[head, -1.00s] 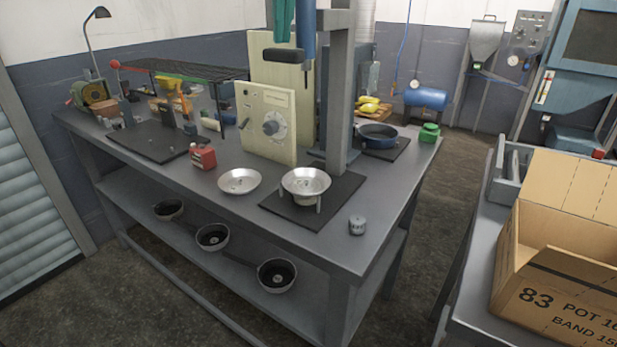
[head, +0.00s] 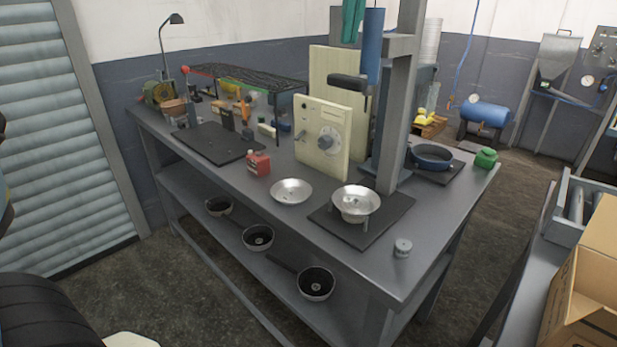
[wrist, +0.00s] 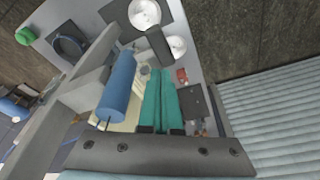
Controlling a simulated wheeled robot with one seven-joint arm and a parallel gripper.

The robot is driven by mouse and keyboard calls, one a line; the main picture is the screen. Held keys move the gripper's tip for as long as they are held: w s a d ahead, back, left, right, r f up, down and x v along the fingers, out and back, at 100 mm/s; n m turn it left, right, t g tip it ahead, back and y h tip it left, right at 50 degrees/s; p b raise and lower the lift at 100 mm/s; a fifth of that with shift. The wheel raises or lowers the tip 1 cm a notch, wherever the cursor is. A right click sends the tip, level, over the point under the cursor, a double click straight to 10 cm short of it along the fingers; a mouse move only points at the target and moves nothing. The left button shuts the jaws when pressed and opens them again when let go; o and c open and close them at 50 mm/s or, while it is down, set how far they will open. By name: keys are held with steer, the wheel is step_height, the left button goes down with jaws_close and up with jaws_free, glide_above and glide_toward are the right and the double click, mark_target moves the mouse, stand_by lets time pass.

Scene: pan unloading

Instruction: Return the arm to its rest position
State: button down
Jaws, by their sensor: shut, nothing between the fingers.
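My gripper (wrist: 158,74) shows in the wrist view as two teal fingers lying side by side, shut and empty. In the head view my gripper (head: 352,25) hangs at the top edge, above the workbench and just left of a blue cylinder (head: 373,48). Most of my arm is outside the head view. A metal pan (head: 355,203) rests on raised supports over a dark mat at the bench's front. A shallow metal dish (head: 291,192) lies to its left.
A grey post (head: 400,110) and a black handle (head: 347,84) stand close to my gripper. A cream panel (head: 322,142), red can (head: 257,163) and blue pan (head: 432,156) are on the bench. A cardboard box (head: 590,285) is at right.

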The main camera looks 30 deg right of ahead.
steer(key=w+a+f+g, duration=0.1)
steer(key=w+a+f, duration=0.6)
steer(key=a+f, duration=0.3)
steer(key=w+a+f, duration=0.7)
steer(key=a, duration=0.4)
steer(key=s+a+f+n, duration=0.1)
steer(key=a+f, duration=0.4)
steer(key=a, duration=0.5)
steer(key=s+a+f, duration=0.3)
steer(key=a+f, duration=0.3)
steer(key=a, duration=0.4)
steer(key=shift+s+f+n+y, duration=0.3)
steer(key=shift+s+n, duration=0.05)
steer(key=shift+n, duration=0.05)
